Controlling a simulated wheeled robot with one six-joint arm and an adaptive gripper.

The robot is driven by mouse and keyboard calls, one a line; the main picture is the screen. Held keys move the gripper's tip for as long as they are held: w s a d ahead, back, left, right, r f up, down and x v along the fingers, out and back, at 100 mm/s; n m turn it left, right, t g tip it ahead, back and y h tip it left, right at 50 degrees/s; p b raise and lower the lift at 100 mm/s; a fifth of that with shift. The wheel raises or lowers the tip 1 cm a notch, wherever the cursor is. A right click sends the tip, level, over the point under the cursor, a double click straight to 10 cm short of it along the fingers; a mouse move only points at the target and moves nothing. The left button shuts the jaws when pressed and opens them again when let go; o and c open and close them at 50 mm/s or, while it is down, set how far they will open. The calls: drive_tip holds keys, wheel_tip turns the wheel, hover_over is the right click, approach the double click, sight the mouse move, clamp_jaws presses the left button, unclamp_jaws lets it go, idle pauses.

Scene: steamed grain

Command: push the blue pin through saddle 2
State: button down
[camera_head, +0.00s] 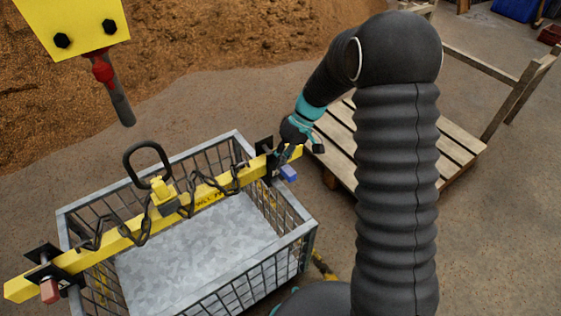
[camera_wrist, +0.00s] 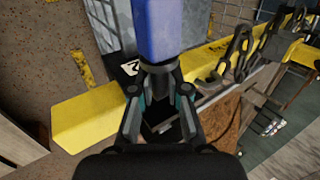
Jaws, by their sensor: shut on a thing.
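The blue pin (camera_wrist: 157,28) rises through the top middle of the wrist view. My gripper (camera_wrist: 159,84) is shut on the dark part at its lower end. In the head view, the blue end of the pin (camera_head: 289,173) shows just below my gripper (camera_head: 285,154), at the right end of the yellow beam (camera_head: 104,245). Saddle 2 (camera_wrist: 128,72) is a black plate with a white "2", by the beam, partly hidden behind the pin and my fingers. It also shows in the head view (camera_head: 264,144). I cannot tell how far the pin is in the saddle.
A wire-mesh crate (camera_head: 300,232) stands under the beam, with chains (camera_head: 142,226) and a black lifting ring (camera_head: 148,148). A red pin (camera_head: 50,291) is at the left saddle. A yellow block with a hook shank (camera_head: 122,108) hangs upper left. A wooden pallet (camera_head: 455,152) lies right.

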drive_tip(key=shift+w+a+r, duration=0.15)
drive_tip(key=shift+w+a, duration=0.55)
drive_tip(key=shift+w, duration=0.15)
drive_tip(key=shift+w+a, duration=0.2)
drive_tip(key=c, duration=1.1)
unclamp_jaws()
drive_tip(key=shift+a, duration=0.1)
drive_tip(key=shift+w+d+r, duration=0.1)
drive_tip(key=shift+d, duration=0.1)
drive_tip(key=shift+w+d+r, duration=0.1)
drive_tip(key=shift+r, duration=0.05)
drive_tip(key=v, duration=1.1)
drive_tip(key=shift+s+d, duration=0.1)
drive_tip(key=shift+s, duration=0.2)
